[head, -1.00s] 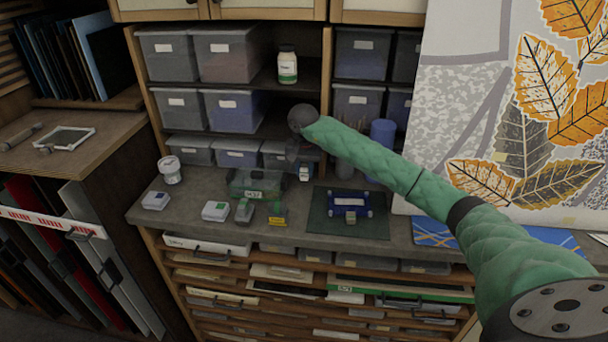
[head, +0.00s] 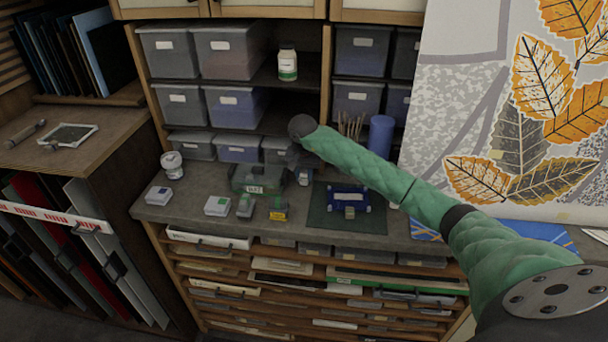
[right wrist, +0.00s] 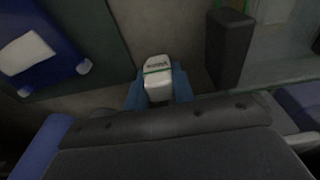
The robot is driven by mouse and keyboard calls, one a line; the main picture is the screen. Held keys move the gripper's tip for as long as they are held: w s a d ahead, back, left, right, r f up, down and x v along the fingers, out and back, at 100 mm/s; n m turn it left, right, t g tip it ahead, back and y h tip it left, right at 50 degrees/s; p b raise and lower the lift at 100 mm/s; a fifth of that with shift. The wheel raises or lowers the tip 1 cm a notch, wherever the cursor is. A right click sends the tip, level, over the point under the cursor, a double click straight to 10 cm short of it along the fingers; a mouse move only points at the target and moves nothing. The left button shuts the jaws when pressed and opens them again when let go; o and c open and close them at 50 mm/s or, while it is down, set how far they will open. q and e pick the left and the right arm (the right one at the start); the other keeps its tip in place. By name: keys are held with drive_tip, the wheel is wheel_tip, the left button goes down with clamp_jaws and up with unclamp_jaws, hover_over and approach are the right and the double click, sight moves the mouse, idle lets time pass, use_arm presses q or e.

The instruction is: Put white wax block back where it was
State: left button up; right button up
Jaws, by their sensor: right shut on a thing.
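My right gripper (head: 302,172) reaches in from the right over the back of the bench, beside the green mat (head: 315,215). In the right wrist view its blue fingertips (right wrist: 158,88) are shut on a small white block (right wrist: 157,66) with a green band and dark lettering, which I take for the white wax block. In the head view the block is small and partly covered by the gripper. I cannot tell whether its underside touches the bench. My left gripper is not in view.
A greenish clear box (head: 258,180) stands just left of the gripper. Small blocks (head: 217,206) sit along the front left of the bench (head: 185,222). A blue cylinder (head: 381,136) and shelf bins (head: 358,102) stand behind.

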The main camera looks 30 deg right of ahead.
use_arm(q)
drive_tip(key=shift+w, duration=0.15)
use_arm(e)
drive_tip(key=shift+f, duration=0.1)
drive_tip(key=o, duration=1)
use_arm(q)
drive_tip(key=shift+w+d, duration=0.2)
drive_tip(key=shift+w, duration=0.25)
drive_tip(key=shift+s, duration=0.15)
